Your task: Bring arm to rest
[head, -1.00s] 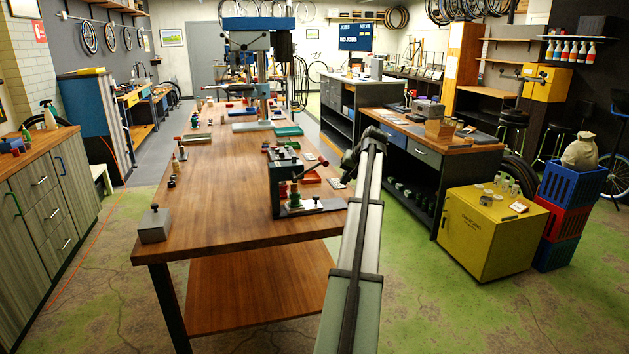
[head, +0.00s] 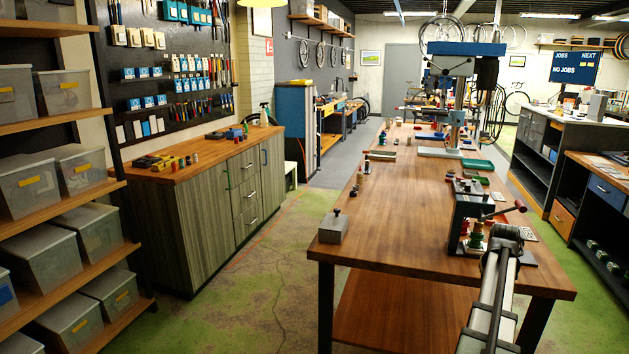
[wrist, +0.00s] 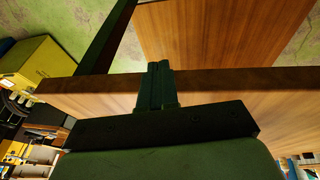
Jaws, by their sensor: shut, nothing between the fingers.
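My gripper shows in the wrist view (wrist: 158,68) as two dark fingers pressed together, with nothing between them. In that view the fingers overlap the edge of the wooden workbench (wrist: 225,82); I cannot tell how far apart they are from it. In the head view my arm reaches up from the lower right, its end close to the right front part of the workbench (head: 400,245). The fingers cannot be made out there.
A grey block (head: 333,228) sits at the bench's front left corner. A blue drill press (head: 455,100) stands farther back. A yellow cabinet (wrist: 40,62) shows in the wrist view. The floor (head: 265,270) left of the bench is clear, up to the cabinets (head: 215,205).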

